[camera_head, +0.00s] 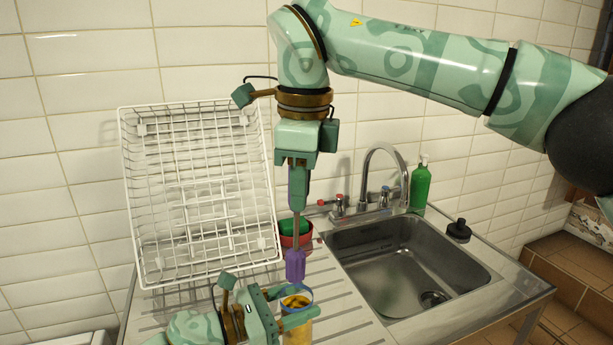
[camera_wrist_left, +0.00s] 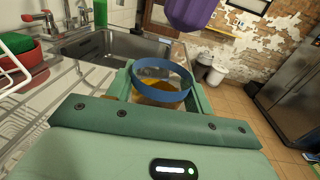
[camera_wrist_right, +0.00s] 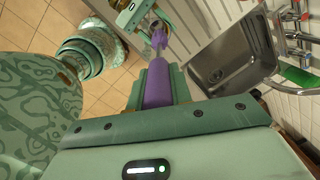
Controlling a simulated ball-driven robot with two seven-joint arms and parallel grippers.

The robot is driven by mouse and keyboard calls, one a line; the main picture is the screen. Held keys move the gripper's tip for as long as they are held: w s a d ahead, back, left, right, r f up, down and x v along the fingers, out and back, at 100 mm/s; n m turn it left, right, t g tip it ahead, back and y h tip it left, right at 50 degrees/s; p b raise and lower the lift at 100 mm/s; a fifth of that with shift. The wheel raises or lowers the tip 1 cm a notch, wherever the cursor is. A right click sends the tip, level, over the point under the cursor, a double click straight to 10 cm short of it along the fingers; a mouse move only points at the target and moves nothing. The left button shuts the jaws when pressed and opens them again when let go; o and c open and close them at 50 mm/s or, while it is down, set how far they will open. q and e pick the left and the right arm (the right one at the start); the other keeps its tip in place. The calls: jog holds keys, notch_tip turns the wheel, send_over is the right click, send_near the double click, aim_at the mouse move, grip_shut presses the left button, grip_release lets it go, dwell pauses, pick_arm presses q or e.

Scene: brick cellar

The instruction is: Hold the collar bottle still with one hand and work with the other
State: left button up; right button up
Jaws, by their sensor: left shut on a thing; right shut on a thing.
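The collar bottle (camera_head: 298,335) is a clear vessel with a blue collar and something amber inside, standing at the draining board's front. In the left wrist view its blue collar (camera_wrist_left: 148,90) sits between my fingers. My left gripper (camera_head: 297,306) is shut on the bottle. My right gripper (camera_head: 298,192) is above it, shut on the purple handle (camera_wrist_right: 157,85) of a tool with a grey shaft and a purple head (camera_head: 295,266). The tool points down. Its head is just above the collar; the left wrist view shows the purple head (camera_wrist_left: 190,12) apart from the rim.
A white wire rack (camera_head: 128,190) leans on the tiled wall at left. A red bowl (camera_head: 304,240) with a green sponge (camera_head: 288,226) stands behind the tool. The steel sink (camera_head: 400,265), tap (camera_head: 385,150), green bottle (camera_head: 420,186) and black stopper (camera_head: 459,231) are to the right.

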aim_at(302, 275)
jog(key=shift+w+f, duration=0.1)
jog(key=shift+f, duration=8.1)
jog(key=shift+r, duration=7.3)
